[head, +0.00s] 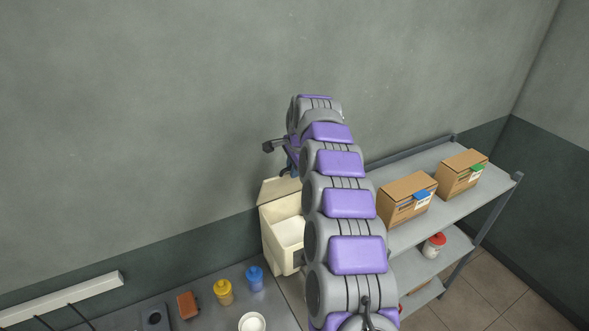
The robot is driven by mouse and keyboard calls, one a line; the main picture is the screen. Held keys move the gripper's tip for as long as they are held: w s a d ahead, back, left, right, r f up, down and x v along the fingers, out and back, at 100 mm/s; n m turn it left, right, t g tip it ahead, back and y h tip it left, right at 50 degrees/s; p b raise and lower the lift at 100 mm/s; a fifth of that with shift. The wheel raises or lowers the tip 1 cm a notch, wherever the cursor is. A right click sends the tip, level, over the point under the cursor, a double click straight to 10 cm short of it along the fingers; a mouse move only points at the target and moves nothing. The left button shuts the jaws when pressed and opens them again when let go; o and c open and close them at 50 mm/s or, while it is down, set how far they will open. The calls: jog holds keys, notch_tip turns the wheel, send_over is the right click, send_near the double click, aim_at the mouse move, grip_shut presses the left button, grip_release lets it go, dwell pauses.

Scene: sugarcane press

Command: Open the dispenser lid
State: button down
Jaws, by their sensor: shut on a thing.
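The dispenser is a cream box (277,257) against the wall, partly hidden behind my arm. Its top is open and a white inside shows. The dispenser lid (275,189) stands tilted up at the back of the box. My gripper (291,171) is at the lid's upper edge and appears shut on it. My arm covers the right part of the lid and box, and the fingertips are small and partly hidden.
A grey shelf (450,208) stands to the right with two cardboard boxes on top and a red-lidded jar below. A counter at lower left holds a yellow bottle (223,292), a blue bottle (255,279), a white bowl (252,323) and a brown block (187,305). The wall is close behind.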

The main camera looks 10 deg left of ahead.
jog(key=shift+w+a+r+p, duration=0.25)
jog(key=shift+w+a+p, duration=0.15)
jog(key=shift+w, duration=0.1)
jog(key=shift+w+a+r+p, duration=0.25)
jog(key=shift+w+p, duration=0.15)
jog(key=shift+w, duration=0.25)
jog(key=c, duration=1.3)
grip_release()
jog(key=shift+w, duration=0.1)
jog(key=shift+o, duration=0.2)
jog(key=shift+r, duration=0.1)
jog(key=p+v, duration=0.2)
jog(key=v, duration=1.5)
